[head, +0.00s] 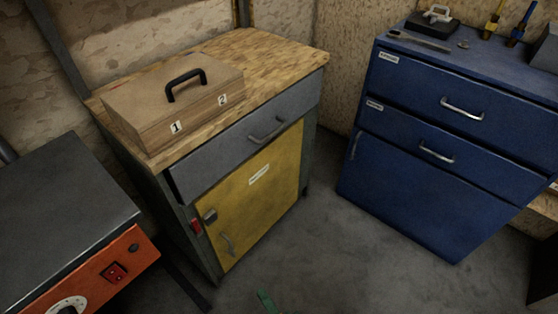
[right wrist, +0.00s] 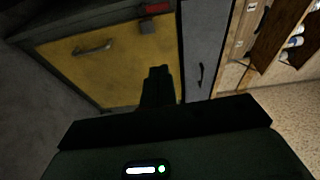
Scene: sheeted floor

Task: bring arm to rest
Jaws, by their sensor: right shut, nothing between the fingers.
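My right gripper (right wrist: 158,72) shows in the right wrist view as a dark pair of fingers, closed together with nothing between them. It points towards the workbench cabinet with the yellow door (head: 258,195). The door also shows in the right wrist view (right wrist: 112,60), beyond the fingers; I cannot tell the exact gap. In the head view, only a small green piece shows at the bottom edge, and I cannot tell for sure whether it belongs to my gripper. My left gripper is in neither view.
A wooden box (head: 150,125) with a black handle stands on the workbench top (head: 262,55). A blue drawer cabinet (head: 420,185) stands right. An orange-fronted machine (head: 70,215) is at left. Grey floor (head: 330,260) lies clear between.

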